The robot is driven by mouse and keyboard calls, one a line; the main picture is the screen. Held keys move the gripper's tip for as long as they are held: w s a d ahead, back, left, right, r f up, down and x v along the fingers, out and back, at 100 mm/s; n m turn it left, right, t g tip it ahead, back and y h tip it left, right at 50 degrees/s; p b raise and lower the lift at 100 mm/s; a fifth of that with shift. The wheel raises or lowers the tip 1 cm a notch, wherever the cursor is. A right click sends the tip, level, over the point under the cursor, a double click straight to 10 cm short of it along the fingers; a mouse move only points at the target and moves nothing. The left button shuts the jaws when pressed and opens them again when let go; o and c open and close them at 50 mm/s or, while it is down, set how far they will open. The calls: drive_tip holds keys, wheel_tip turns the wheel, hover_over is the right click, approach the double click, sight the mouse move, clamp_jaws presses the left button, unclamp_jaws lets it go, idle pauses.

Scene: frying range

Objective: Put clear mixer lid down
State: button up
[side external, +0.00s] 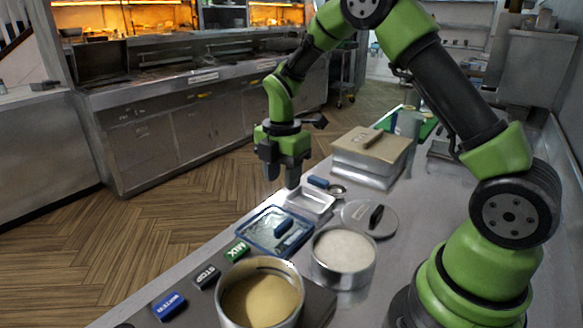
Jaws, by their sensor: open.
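A tub of pale powder (343,250) and a bowl of tan batter (260,300) stand near the lid. A round lid with a black handle (369,218), a small tray (311,203) and a covered box (371,155) lie beyond. MIX (237,251), STOP (206,277) and WATER (170,305) buttons line the left edge.

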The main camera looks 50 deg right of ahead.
drive_tip(key=s+a+r+m+t+y, duration=0.1)
drive_tip(key=s+a+r+m+t, duration=0.15)
drive_tip(key=s+r+m, duration=0.45)
drive_tip(key=s+a+r+m+t, duration=0.25)
drive_tip(key=s+r+m, duration=0.35)
drive_tip(key=r, duration=0.4)
drive_tip(key=s+a+m+t+y, duration=0.1)
drive_tip(key=s+a+m+t, duration=0.1)
drive_tip(key=s+m, duration=0.5)
drive_tip(key=shift+s+a+r+m, duration=0.15)
drive_tip(key=shift+a+r+m, duration=0.15)
drive_tip(key=shift+m, duration=0.7)
